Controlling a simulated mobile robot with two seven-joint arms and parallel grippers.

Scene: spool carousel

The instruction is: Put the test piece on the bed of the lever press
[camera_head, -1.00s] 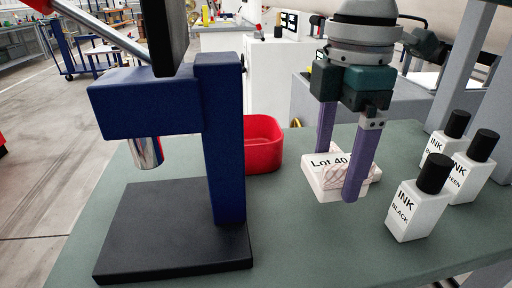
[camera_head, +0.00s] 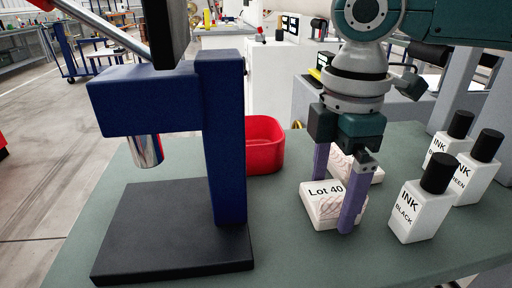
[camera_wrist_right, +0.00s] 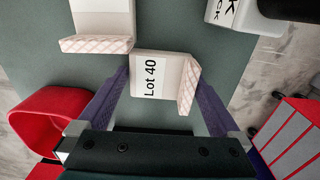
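The test piece (camera_head: 324,205), a white block labelled "Lot 40" with quilted pale sides, sits between the two purple fingers of my right gripper (camera_head: 333,203). In the right wrist view the piece (camera_wrist_right: 153,82) fills the gap, with a finger against each side. I cannot tell whether it touches the bench. The lever press has a blue frame (camera_head: 222,140), a chrome ram (camera_head: 147,150) and a flat black bed (camera_head: 160,235). The bed is empty, left of the gripper. My left gripper is not in view.
A second white quilted piece (camera_head: 365,170) stands just behind the held one. A red bin (camera_head: 263,148) is behind the press. Several ink bottles (camera_head: 420,210) stand at the right. The green bench (camera_head: 300,250) is clear between press and gripper.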

